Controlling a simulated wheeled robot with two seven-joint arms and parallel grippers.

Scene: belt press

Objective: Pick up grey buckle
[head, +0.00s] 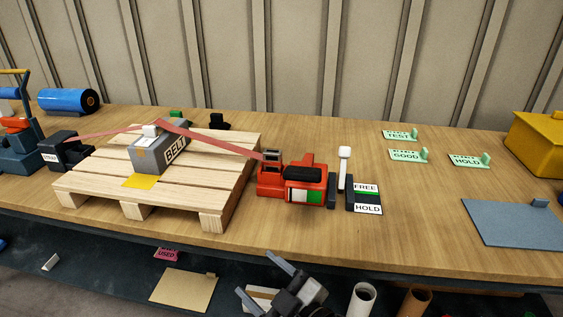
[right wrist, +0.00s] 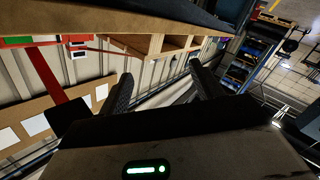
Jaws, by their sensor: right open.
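A small grey frame that looks like the grey buckle (head: 271,156) sits at the right end of the red strap (head: 215,139), at the top left of the red tensioner (head: 306,182). The strap runs over a grey box marked BELT (head: 150,158) on a wooden pallet (head: 82,187). My right gripper (head: 262,280) is open and empty, low in front of the bench edge, well below the buckle. Its two spread fingers also show in the right wrist view (right wrist: 162,80), with nothing between them. I cannot make out the buckle there. My left gripper is out of view.
Green TEST, GOOD and HOLD cards, a blue-grey mat (head: 510,224) and a yellow box (head: 538,140) are farther right. The bench front edge lies above my right gripper. Bench between plates and mat is clear.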

